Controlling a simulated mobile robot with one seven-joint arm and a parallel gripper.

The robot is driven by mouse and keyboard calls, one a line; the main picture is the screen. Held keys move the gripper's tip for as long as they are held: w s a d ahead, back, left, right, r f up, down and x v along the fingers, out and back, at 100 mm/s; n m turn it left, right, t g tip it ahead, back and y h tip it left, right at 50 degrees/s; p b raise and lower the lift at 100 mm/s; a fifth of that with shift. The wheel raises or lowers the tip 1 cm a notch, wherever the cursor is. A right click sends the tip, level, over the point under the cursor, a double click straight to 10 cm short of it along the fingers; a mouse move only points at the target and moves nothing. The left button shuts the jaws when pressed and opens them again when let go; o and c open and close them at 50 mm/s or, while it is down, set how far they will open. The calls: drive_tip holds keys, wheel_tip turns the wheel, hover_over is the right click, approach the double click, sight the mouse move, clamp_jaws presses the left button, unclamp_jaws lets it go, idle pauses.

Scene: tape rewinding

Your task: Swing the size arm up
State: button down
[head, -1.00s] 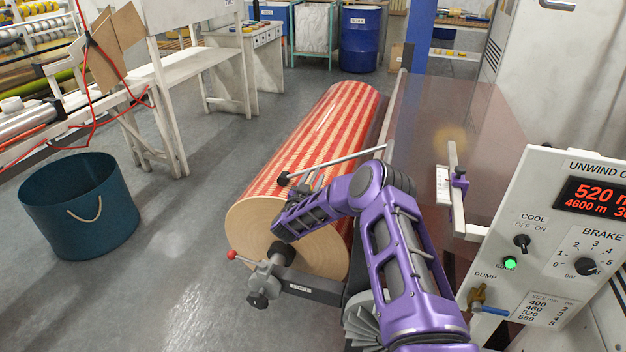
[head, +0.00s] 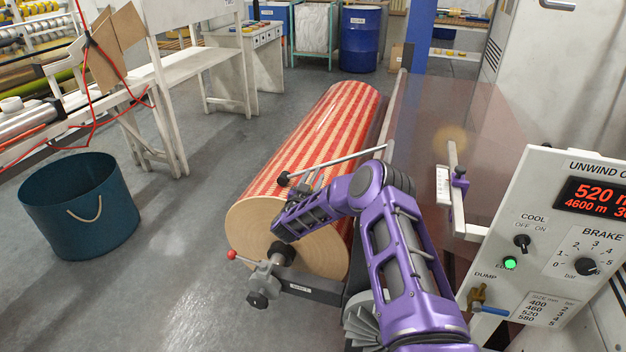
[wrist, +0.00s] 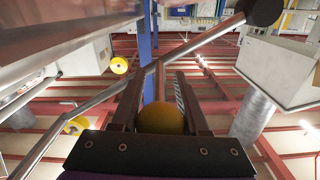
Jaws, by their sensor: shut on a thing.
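The size arm (head: 335,160) is a thin grey metal rod with a black roller knob (head: 283,178) at its left end. It slants across the top of the big red-and-cream striped roll (head: 325,125), near the roll's front end. My gripper (head: 318,181) is at the rod, close to the knob, partly hidden by my purple wrist. In the wrist view, the rod (wrist: 205,40) crosses diagonally at the tips of my gripper (wrist: 156,72), which is shut on it. The knob (wrist: 262,10) is at the top right there. Whether the knob touches the roll is unclear.
A chuck with a red-tipped lever (head: 262,272) holds the roll's front end. The unwind control panel (head: 550,240) stands at the right, beside a tinted clear guard (head: 425,130). A blue bin (head: 80,215) stands on the left, with open floor between it and the roll.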

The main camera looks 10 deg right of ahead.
wheel_tip(320, 180, up, 21)
drive_tip(key=a+m, duration=0.1)
drive_tip(key=m, duration=0.9)
drive_tip(key=shift+w+a+r+b, duration=0.2)
drive_tip(key=shift+w+a+b, duration=0.15)
drive_tip(key=shift+w+b, duration=0.05)
drive_tip(key=shift+r, duration=0.1)
drive_tip(key=shift+c, duration=2.4)
unclamp_jaws()
drive_tip(key=shift+d+r, duration=0.1)
